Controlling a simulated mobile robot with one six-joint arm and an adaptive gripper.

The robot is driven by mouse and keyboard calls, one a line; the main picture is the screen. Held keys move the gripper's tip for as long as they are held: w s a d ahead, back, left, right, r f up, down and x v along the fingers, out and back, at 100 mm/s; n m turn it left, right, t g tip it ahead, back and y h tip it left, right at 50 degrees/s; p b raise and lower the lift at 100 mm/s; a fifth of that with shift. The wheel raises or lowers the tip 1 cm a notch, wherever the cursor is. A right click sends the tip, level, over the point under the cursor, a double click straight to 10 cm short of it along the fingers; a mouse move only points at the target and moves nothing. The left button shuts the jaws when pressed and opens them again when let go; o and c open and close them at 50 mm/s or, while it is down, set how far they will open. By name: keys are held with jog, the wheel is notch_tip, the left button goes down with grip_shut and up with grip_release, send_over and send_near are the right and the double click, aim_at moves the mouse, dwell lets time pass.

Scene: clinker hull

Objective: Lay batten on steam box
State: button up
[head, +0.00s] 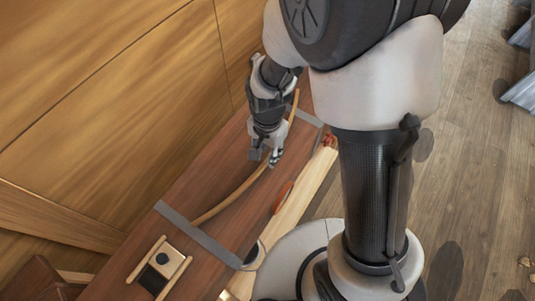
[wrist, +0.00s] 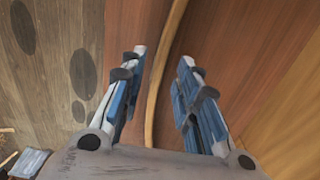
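The batten (head: 232,199) is a thin, curved, light-wood strip. It appears to lie lengthwise along the reddish-brown top of the steam box (head: 190,192), a long wooden box with grey straps across it. My gripper (head: 265,158) is over the middle of the batten, pointing down. In the wrist view, my gripper (wrist: 163,65) is open, and the batten (wrist: 158,85) runs between the two blue-padded fingers with gaps on both sides. The exact height of the fingers above the top cannot be told.
A wooden plank wall (head: 110,90) rises close along the box's left side. A small wooden frame with a dark-and-white item (head: 158,267) stands at the near end. An orange oval object (head: 283,196) is by the right edge. Open plank floor (head: 475,180) lies at right.

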notch_tip(320, 180, up, 10)
jog(key=s+d+r+n+t, duration=0.2)
jog(key=s+d+r+n, duration=0.1)
jog(key=s+d+r, duration=0.2)
jog(key=s+d+r+n+t, duration=0.2)
jog(key=s+d+r+n, duration=0.2)
jog(key=s+d+r, duration=0.2)
notch_tip(320, 180, up, 4)
jog(key=s, duration=0.2)
jog(key=shift+s+r+n+t+p, duration=0.25)
jog(key=shift+s+n+t+p, duration=0.05)
jog(key=shift+s+p, duration=0.05)
jog(key=shift+f, duration=0.1)
notch_tip(320, 180, down, 21)
jog(key=b, duration=2.1)
jog(key=shift+a, duration=0.15)
